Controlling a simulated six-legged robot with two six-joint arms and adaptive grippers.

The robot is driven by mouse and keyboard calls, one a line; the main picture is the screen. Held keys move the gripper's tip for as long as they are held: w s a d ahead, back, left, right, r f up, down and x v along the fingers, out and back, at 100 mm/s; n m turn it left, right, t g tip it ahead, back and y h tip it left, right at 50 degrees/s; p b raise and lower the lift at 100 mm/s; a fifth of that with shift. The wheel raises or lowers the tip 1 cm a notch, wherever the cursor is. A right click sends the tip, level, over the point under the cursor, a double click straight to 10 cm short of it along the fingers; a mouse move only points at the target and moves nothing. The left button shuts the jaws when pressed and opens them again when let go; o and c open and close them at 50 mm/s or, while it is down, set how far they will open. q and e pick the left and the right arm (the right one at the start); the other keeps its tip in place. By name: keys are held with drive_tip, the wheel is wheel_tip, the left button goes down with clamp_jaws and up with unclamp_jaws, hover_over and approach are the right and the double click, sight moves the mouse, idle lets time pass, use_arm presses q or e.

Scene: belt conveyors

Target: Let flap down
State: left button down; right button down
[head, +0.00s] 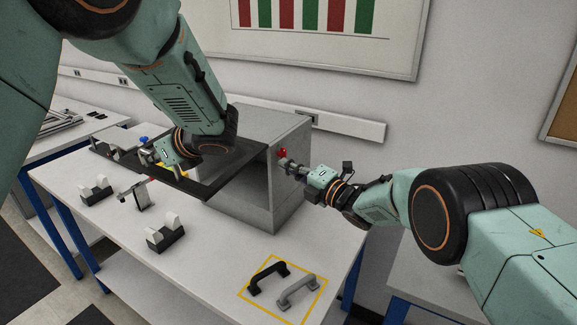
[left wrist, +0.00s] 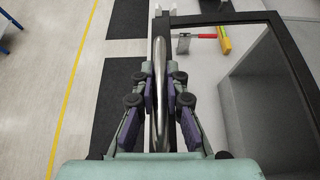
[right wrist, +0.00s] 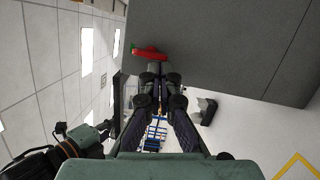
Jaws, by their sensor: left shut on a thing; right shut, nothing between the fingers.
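The flap, a dark frame with a see-through middle (head: 205,192), stands out roughly level from the open front of a grey box (head: 285,137). My left gripper (head: 152,156) is at its outer edge. In the left wrist view its fingers (left wrist: 159,88) are shut around a silver bar handle (left wrist: 158,58) beside the dark frame (left wrist: 240,17). A red knob (head: 283,152) sits on the box's side. My right gripper (head: 287,166) is shut and empty close by it. In the right wrist view the red knob (right wrist: 150,54) lies just beyond the fingertips; contact is unclear.
On the white table are a yellow outlined square (head: 242,294) with a black handle (head: 268,277) and a grey handle (head: 297,291), and two holders (head: 166,236) (head: 96,191). A red-handled tool (head: 138,192) is near the flap. The table's front middle is clear.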

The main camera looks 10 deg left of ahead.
drive_tip(key=shift+w+d+f+n+y, duration=0.1)
drive_tip(key=shift+w+f+n+y, duration=0.1)
drive_tip(key=shift+n, duration=0.7)
drive_tip(key=shift+w+d+f+n+y, duration=0.1)
drive_tip(key=shift+n+y, duration=0.1)
drive_tip(key=shift+n, duration=0.7)
drive_tip(key=shift+w+d+f+n+y, duration=0.1)
drive_tip(key=shift+w+n+y, duration=0.05)
drive_tip(key=shift+n, duration=0.45)
drive_tip(key=shift+w+d+n+y, duration=0.1)
drive_tip(key=shift+n+y, duration=0.05)
drive_tip(key=shift+n, duration=0.45)
drive_tip(key=shift+w, duration=0.25)
drive_tip(key=shift+f, duration=0.1)
idle(0.4)
